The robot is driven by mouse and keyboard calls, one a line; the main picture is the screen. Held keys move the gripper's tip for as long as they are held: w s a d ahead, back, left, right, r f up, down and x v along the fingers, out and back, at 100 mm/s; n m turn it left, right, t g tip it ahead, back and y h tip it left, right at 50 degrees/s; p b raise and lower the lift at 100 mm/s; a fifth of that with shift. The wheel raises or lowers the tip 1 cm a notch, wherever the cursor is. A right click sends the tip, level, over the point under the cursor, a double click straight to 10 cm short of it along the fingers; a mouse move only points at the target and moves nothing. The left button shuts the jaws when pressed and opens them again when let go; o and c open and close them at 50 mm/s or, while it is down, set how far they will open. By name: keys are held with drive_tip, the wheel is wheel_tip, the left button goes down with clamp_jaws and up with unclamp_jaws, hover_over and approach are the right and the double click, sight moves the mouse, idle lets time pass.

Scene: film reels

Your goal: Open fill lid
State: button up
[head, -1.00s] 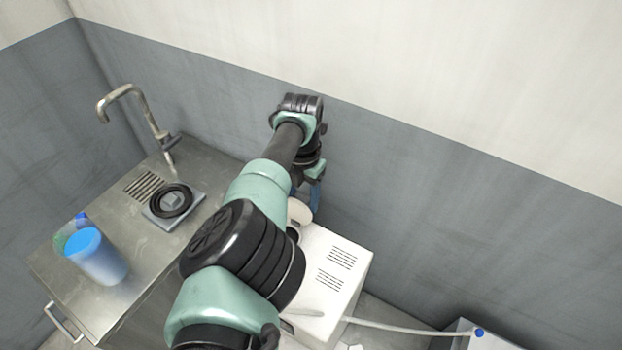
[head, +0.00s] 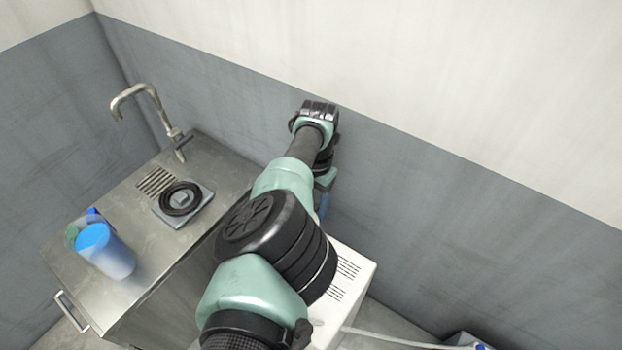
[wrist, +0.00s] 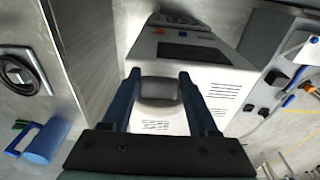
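The white machine (head: 352,272) stands on the floor beside the steel counter, mostly covered by my arm in the head view. It also shows in the wrist view (wrist: 205,80), with vent slots and a dark panel. My gripper (wrist: 160,76) is open, with one finger on each side of this piece. I cannot tell whether either finger touches it. In the head view only a bit of blue finger shows, and the lid is hidden behind my arm.
The steel counter (head: 135,225) at left holds a tap (head: 150,100), a grey plate with a black ring (head: 183,198) and a blue cup (head: 105,252). A grey wall stands close behind my arm. A pale hose (head: 395,340) runs right from the machine.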

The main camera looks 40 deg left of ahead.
drive_tip(key=o, duration=0.3)
drive_tip(key=shift+w+f, duration=0.1)
drive_tip(key=r+p, duration=0.2)
drive_tip(key=r, duration=0.2)
drive_tip(key=r+p, duration=0.2)
drive_tip(key=r, duration=0.2)
drive_tip(key=w+r+p, duration=0.1)
drive_tip(key=r+p, duration=0.1)
drive_tip(key=r, duration=0.3)
drive_tip(key=shift+w, duration=0.1)
